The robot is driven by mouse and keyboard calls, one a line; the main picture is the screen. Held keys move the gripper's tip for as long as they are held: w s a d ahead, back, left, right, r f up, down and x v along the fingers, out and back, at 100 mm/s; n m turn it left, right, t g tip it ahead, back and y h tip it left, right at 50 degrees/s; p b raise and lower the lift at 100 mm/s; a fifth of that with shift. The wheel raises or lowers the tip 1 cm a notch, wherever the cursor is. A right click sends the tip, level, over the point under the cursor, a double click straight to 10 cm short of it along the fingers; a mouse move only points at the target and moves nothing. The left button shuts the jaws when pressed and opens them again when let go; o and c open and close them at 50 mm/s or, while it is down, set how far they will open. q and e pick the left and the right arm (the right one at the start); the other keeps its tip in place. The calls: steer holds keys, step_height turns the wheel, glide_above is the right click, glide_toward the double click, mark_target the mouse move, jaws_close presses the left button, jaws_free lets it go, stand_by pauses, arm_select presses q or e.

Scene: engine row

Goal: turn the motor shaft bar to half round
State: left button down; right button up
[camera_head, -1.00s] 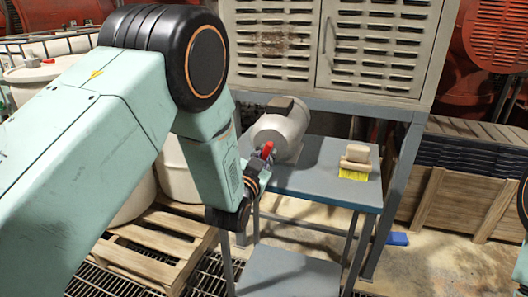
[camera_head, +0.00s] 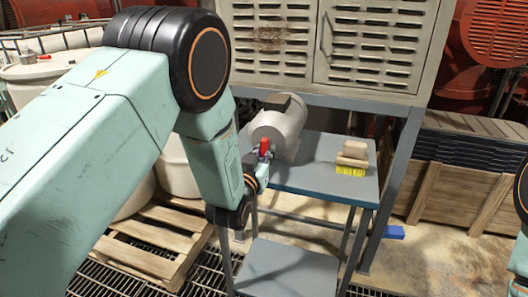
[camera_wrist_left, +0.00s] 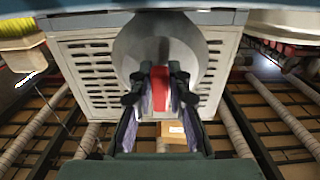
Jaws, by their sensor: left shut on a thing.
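The motor (camera_head: 279,127) is a light grey cylinder with a dark box on top, lying on the blue-grey bench. The red shaft bar (camera_head: 264,146) is at its near end and stands about upright. My left gripper (camera_head: 259,158) is at that end, partly hidden by my own arm. In the left wrist view the motor's round end face (camera_wrist_left: 130,48) fills the top middle. The red bar (camera_wrist_left: 160,90) lies between the two fingers of my left gripper (camera_wrist_left: 160,82), which are shut on it. My right gripper is not in view.
A brush with yellow bristles (camera_head: 351,169) lies on the bench (camera_head: 322,187), right of the motor. A louvred cabinet (camera_head: 375,50) stands behind. A lower shelf (camera_head: 287,270) is under the bench. Wooden pallets (camera_head: 152,240) and drums are at the left, a crate (camera_head: 455,198) at the right.

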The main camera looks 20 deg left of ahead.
arm_select(q)
steer(key=shift+f, duration=0.2)
steer(key=c, duration=1.3)
jaws_free()
steer(key=shift+r, duration=0.15)
steer(key=shift+s, duration=0.1)
steer(key=s, duration=1.2)
steer(key=shift+a, duration=0.15)
steer(key=shift+w, duration=0.15)
steer(key=w, duration=1.2)
steer(key=shift+s, duration=0.15)
